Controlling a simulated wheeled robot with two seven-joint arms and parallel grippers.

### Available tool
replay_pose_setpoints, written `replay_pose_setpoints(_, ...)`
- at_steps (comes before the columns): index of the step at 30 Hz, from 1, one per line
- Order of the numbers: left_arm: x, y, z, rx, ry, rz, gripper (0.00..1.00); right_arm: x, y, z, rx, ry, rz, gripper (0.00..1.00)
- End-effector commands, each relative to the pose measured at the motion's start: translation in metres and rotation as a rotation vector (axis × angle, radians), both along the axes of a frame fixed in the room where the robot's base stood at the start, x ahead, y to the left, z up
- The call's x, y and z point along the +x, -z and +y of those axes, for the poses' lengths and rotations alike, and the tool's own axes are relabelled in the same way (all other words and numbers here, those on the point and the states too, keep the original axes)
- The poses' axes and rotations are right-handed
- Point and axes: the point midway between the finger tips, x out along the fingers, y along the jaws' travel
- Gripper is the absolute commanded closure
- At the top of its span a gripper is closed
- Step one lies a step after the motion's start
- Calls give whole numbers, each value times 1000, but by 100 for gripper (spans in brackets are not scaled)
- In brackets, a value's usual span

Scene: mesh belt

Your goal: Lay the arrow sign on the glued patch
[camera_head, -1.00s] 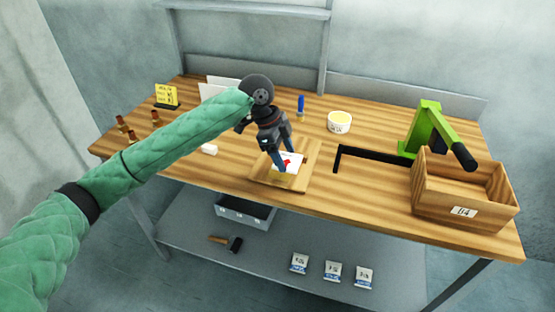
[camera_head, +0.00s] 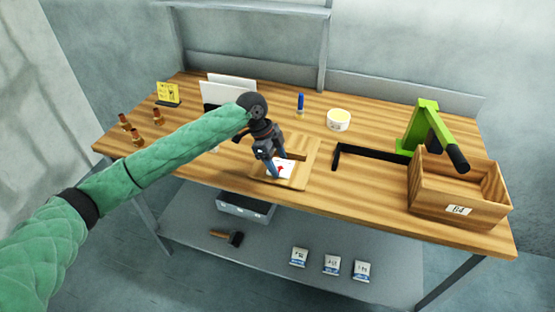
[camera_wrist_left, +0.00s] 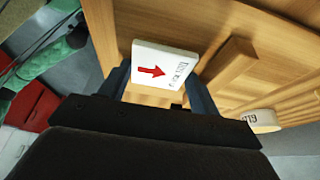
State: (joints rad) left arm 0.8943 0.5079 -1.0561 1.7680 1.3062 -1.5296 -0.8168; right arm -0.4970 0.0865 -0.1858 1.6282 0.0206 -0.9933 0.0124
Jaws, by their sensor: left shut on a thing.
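The arrow sign (camera_head: 281,169) is a small white plate with a red arrow. My left gripper (camera_head: 276,172) is shut on it and holds it at or just above a square wooden board (camera_head: 312,153) on the bench; I cannot tell whether they touch. In the left wrist view the sign (camera_wrist_left: 163,66) sits between the blue fingers of the gripper (camera_wrist_left: 165,88), slightly tilted in the picture, with its arrow face showing. I cannot make out the glued patch; the sign and gripper cover part of the board. My right gripper is not in view.
A raised wooden strip (camera_wrist_left: 228,62) lies beside the sign. A glue tub (camera_head: 339,119) and a blue-handled tool (camera_head: 300,103) stand behind the board. A black corner piece (camera_head: 370,156), a green press (camera_head: 424,125) and a wooden box (camera_head: 455,195) stand to the right.

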Motion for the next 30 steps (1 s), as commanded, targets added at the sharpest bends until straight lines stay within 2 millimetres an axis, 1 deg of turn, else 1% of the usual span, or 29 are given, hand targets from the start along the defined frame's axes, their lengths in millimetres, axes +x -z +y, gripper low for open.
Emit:
replay_pose_setpoints(7,0,2,0,0,0,0,59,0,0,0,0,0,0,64)
replay_pose_setpoints(8,0,3,0,0,0,0,35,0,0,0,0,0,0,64)
replay_pose_setpoints(9,0,2,0,0,0,0,28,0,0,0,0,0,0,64)
replay_pose_setpoints(18,0,1,0,0,0,0,28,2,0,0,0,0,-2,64)
replay_pose_setpoints(23,2,-8,3,1,0,-1,28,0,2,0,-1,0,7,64)
replay_pose_setpoints(27,4,-28,11,0,0,-3,28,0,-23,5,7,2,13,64)
replay_pose_setpoints(30,7,-45,18,-1,0,-3,28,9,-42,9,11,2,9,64)
